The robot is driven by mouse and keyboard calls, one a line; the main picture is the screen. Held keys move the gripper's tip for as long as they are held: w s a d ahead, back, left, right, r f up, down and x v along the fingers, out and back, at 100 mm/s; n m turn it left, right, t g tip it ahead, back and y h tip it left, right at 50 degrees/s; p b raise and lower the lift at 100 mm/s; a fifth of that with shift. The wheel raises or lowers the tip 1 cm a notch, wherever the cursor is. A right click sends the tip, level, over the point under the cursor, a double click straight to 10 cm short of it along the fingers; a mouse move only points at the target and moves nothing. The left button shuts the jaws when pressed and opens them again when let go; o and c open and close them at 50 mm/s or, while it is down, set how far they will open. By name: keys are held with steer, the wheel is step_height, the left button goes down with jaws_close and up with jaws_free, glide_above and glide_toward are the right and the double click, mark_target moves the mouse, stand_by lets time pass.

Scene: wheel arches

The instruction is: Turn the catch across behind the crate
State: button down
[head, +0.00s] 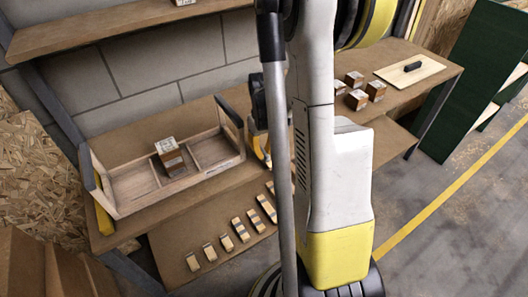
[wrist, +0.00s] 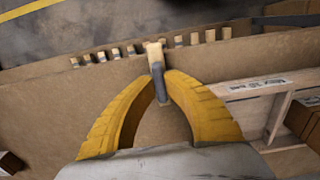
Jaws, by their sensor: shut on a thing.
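The crate (head: 215,172) is a long, shallow wooden tray with dark grips on its raised ends. It sits on the brown bench at left and shows at the right of the wrist view (wrist: 275,118). A brown box (head: 169,156) stands in its middle part. My yellow gripper (wrist: 158,88) is just beyond the crate's right end, partly hidden by my arm in the head view. Its fingertips are closed on a small pale wooden piece with a grey band, which looks like the catch (wrist: 154,52). I cannot tell how far it is turned.
Several small banded wooden pieces (head: 226,242) stand in a row on the lower ledge. Several boxes (head: 376,90) and a pale board with a dark handle (head: 410,71) are on the right of the bench. An upper shelf (head: 95,25) overhangs at left.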

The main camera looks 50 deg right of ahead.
mark_target(264, 152)
stand_by(0.3)
steer(key=c, duration=1.5)
jaws_free()
steer(key=shift+o, duration=0.2)
step_height(264, 152, up, 12)
steer(key=shift+a, duration=0.1)
